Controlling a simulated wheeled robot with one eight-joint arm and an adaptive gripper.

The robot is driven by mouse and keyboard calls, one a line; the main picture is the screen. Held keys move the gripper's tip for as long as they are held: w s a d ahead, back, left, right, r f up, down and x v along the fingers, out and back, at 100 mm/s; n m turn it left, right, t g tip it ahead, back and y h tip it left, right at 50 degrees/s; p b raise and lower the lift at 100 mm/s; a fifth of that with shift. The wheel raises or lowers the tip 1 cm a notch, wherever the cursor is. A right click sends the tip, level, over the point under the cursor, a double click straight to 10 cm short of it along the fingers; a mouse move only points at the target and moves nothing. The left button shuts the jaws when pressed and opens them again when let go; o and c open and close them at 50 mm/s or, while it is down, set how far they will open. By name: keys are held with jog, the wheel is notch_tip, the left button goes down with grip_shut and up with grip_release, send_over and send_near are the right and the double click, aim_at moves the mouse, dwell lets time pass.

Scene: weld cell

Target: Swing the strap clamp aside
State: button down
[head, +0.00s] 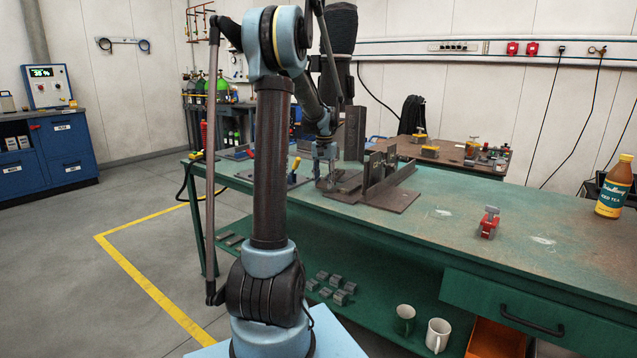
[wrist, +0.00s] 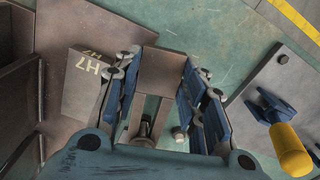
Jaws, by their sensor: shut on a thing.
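In the wrist view, my gripper (wrist: 163,85) has its blue-grey fingers on either side of a brown metal strap, which appears to be the strap clamp (wrist: 164,62). A bolt or stud (wrist: 146,126) shows between the fingers, close to the palm. In the head view, my gripper (head: 326,172) points down at the left end of the brown welding fixture (head: 397,201) on the green bench. The strap is too small and too covered there to make out.
A plate marked H7 (wrist: 88,90) lies left of my fingers. A yellow-handled toggle clamp (wrist: 288,145) stands to their right. On the green bench (head: 530,225) are a red-and-grey clamp (head: 489,222) and an iced tea bottle (head: 613,190). The bench between fixture and bottle is mostly clear.

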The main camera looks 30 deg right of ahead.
jog(key=shift+w, duration=0.25)
jog(key=c, duration=1)
grip_release()
jog(key=shift+s, duration=0.1)
notch_tip(320, 180, up, 12)
jog(key=shift+a, duration=0.1)
